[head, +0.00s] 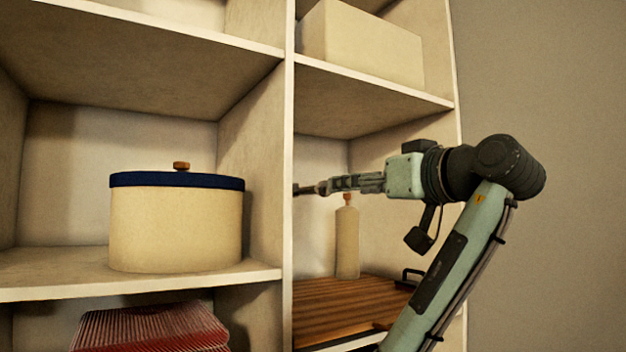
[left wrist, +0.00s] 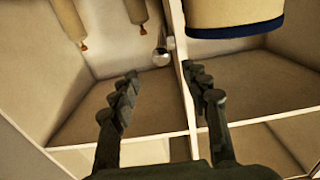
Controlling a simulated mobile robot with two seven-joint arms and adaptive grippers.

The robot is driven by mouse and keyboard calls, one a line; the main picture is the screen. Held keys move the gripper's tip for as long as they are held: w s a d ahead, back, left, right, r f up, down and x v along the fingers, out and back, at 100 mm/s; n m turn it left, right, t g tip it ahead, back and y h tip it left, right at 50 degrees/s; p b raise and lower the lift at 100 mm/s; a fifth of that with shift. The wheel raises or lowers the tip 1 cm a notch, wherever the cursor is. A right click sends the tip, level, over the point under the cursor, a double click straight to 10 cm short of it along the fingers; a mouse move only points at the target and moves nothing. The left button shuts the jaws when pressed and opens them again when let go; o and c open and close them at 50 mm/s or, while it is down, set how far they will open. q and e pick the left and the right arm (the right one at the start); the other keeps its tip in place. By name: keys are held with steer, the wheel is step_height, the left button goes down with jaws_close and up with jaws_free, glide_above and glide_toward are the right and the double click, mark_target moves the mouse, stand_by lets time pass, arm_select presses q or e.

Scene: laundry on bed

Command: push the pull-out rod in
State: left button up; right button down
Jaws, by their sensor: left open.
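A short metallic rod with a round end (left wrist: 160,58) stands out beside the upright divider in the left wrist view, and I take it as the pull-out rod. My right gripper is in neither view.
The divider (head: 289,130) is close to my fingers. A cream pot with blue lid rim (head: 175,225) stands left. A cream bottle (head: 347,243) stands below my gripper, above a slatted wooden board (head: 340,303). Another bottle (left wrist: 65,18) shows in the wrist view. A box (head: 365,48) is above.

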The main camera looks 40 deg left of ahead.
mark_target(326, 187)
arm_select(q)
steer(key=p+x, duration=0.1)
steer(key=x, duration=0.5)
steer(key=shift+a+r, duration=0.15)
steer(key=shift+a, duration=0.3)
steer(key=shift+w+a, duration=0.25)
steer(key=shift+a, duration=0.2)
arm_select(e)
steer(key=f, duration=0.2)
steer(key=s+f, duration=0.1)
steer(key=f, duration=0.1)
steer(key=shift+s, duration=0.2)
arm_select(q)
steer(key=shift+c, duration=0.4)
jaws_close()
